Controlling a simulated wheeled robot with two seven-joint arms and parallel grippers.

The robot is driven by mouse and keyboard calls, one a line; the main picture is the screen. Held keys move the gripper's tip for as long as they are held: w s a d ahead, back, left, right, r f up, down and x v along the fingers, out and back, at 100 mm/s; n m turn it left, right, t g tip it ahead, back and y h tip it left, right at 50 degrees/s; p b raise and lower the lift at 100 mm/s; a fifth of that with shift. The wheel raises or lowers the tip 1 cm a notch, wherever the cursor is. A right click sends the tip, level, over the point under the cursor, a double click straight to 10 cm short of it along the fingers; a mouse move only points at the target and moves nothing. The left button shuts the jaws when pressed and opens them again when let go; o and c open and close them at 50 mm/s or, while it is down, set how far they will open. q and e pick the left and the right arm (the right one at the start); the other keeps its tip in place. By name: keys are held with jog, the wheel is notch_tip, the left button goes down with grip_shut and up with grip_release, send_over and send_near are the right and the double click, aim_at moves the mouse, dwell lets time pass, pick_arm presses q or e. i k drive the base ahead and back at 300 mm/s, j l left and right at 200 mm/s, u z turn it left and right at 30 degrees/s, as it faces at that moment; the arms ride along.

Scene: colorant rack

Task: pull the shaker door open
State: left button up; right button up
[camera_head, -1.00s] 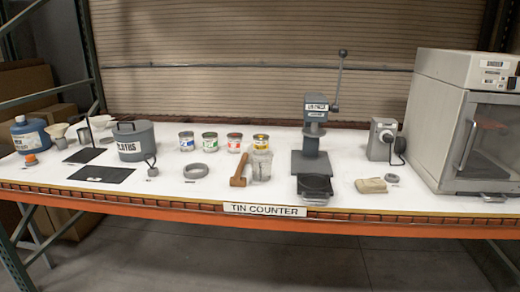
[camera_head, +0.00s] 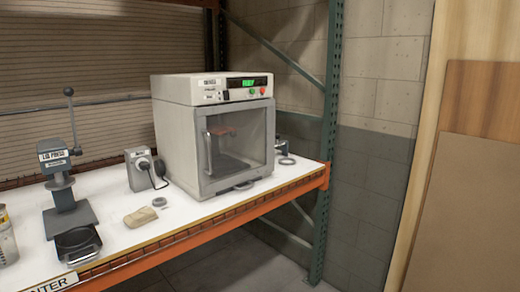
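The shaker (camera_head: 175,130) is a light grey box standing at the right end of the counter. Its front door (camera_head: 243,142) is a clear panel in a grey frame and looks shut. A vertical bar handle (camera_head: 209,154) is on the door's left side. A reddish part shows inside through the panel. The control strip on top has a lit green display (camera_head: 248,83). Neither of my grippers is in view.
A lid press (camera_head: 66,200) with a tall lever stands at the left. A grey device (camera_head: 140,169), a folded tan cloth (camera_head: 140,217) and a grey ring (camera_head: 159,202) lie between it and the shaker. A green rack post (camera_head: 328,140) rises beyond the counter's right end.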

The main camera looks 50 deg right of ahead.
aim_at(207, 188)
jog(key=z, duration=1.55)
